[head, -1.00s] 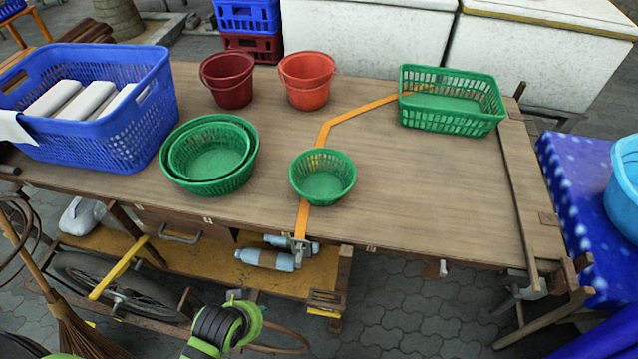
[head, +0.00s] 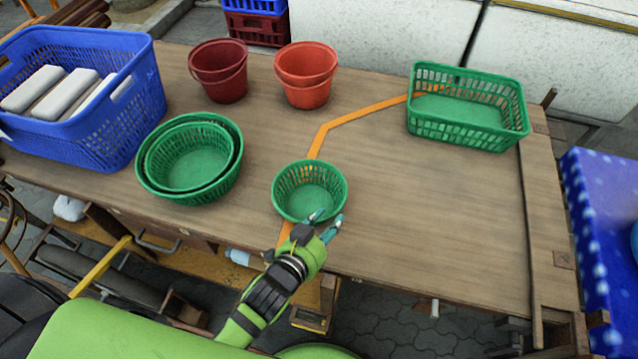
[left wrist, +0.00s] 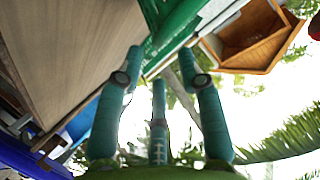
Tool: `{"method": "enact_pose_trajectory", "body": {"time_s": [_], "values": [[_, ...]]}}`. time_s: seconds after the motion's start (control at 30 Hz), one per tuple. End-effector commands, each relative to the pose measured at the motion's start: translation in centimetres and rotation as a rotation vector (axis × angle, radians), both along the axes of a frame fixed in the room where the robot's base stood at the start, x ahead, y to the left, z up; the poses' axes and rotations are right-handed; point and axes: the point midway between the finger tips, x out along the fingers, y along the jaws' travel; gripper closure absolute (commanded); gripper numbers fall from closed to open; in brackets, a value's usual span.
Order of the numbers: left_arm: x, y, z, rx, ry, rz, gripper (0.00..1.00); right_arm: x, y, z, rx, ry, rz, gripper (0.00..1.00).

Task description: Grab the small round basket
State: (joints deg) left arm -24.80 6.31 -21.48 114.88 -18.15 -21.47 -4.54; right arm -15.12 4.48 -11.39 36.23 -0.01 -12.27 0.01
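The small round basket (head: 307,183) is green and slatted. It stands upright and empty on the wooden table, near its front edge in the head view. My left gripper (head: 326,222) is at the basket's near rim, with its teal fingers spread apart and nothing held. In the left wrist view the fingers of my left gripper (left wrist: 160,75) are apart, with a green slatted surface, likely the basket (left wrist: 178,22), just beyond their tips. I cannot tell whether a finger touches the rim. My right gripper is in neither view.
Two nested larger green baskets (head: 190,160) stand to the left. Behind are a dark red bucket (head: 218,72) and an orange-red bucket (head: 304,76). A green rectangular basket (head: 468,130) is at back right, a blue basket (head: 115,135) at left. The table's right front (head: 440,240) is clear.

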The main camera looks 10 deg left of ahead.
Motion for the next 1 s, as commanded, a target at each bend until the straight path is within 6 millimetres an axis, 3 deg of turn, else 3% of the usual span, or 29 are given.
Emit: {"method": "enact_pose_trajectory", "body": {"time_s": [0.2, 0.33, 0.53, 0.7, 0.8, 0.87, 0.9, 1.0], "values": [[2.1, -0.4, -0.8, 0.001, -0.001, 0.001, 0.62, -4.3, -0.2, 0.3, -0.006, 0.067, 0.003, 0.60], [3.6, -0.6, -1.7, -0.001, 0.000, 0.001, 0.62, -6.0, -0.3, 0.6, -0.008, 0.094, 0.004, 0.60], [5.5, -1.1, -2.7, -0.002, 0.001, 0.001, 0.62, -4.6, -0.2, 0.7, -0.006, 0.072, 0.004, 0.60], [5.8, -1.2, -2.9, -0.003, 0.002, 0.001, 0.62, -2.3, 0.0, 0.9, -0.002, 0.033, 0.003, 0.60], [5.7, -1.2, -2.9, -0.001, 0.001, 0.001, 0.62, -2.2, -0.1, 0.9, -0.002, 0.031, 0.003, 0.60], [5.7, -1.2, -2.9, -0.001, 0.001, 0.001, 0.82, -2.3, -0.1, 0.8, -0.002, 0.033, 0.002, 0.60], [5.7, -1.2, -2.9, -0.001, 0.001, 0.001, 0.98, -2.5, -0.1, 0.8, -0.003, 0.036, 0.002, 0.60], [5.7, -1.2, -2.9, -0.001, 0.001, 0.001, 1.00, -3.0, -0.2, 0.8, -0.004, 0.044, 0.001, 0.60]]}}
